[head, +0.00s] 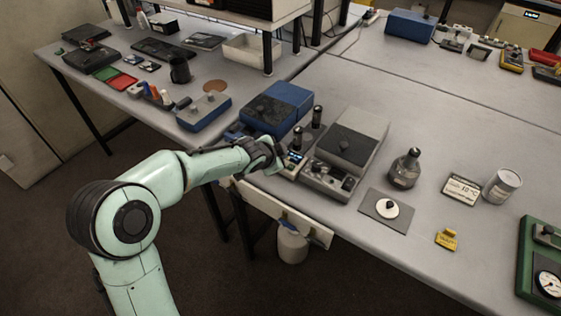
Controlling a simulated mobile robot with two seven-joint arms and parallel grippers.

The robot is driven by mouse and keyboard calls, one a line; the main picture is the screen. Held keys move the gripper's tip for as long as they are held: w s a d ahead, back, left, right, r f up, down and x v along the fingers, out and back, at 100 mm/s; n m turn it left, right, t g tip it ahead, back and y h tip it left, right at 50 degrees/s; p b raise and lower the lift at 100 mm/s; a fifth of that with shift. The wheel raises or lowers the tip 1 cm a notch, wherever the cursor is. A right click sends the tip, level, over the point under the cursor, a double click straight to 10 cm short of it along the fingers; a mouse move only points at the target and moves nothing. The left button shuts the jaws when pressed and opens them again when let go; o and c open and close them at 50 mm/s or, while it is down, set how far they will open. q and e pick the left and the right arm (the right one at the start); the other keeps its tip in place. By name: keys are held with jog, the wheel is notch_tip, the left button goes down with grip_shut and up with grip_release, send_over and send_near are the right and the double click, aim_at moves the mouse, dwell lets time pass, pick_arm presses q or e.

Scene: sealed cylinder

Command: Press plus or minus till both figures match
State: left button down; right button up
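A small dark control unit with a lit display (295,157) stands near the table's front edge, its figures too small to read. A white card (462,189) lies further right and appears to read "10 °C". My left gripper (278,158) is at the left side of the control unit, its fingers near or against it. Its fingertips are small and dark, so I cannot tell whether it is open or shut, or whether it touches a button. The plus and minus buttons cannot be made out. My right gripper is not in view.
Right of the control unit stand a grey instrument (345,155), a dark flask (405,169) and a white can (502,186). A blue box (276,106) is behind it. A yellow tag (446,239) and a grey plate with a white disc (386,210) lie in front.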

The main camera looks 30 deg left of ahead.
pick_arm(q)
jog(key=shift+f+b, duration=0.4)
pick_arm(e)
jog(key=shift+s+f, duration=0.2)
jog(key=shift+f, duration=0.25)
pick_arm(q)
jog(key=shift+r, duration=0.15)
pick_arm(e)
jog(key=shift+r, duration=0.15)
pick_arm(q)
jog(key=shift+r+p, duration=0.65)
jog(key=shift+p, duration=0.05)
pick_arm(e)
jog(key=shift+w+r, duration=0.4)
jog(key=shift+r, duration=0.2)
pick_arm(q)
jog(key=shift+r, duration=0.1)
jog(key=shift+r+p, duration=0.5)
jog(key=shift+r, duration=0.15)
jog(key=shift+r+p, duration=1.35)
jog(key=shift+r, duration=0.55)
jog(key=shift+f, duration=0.1)
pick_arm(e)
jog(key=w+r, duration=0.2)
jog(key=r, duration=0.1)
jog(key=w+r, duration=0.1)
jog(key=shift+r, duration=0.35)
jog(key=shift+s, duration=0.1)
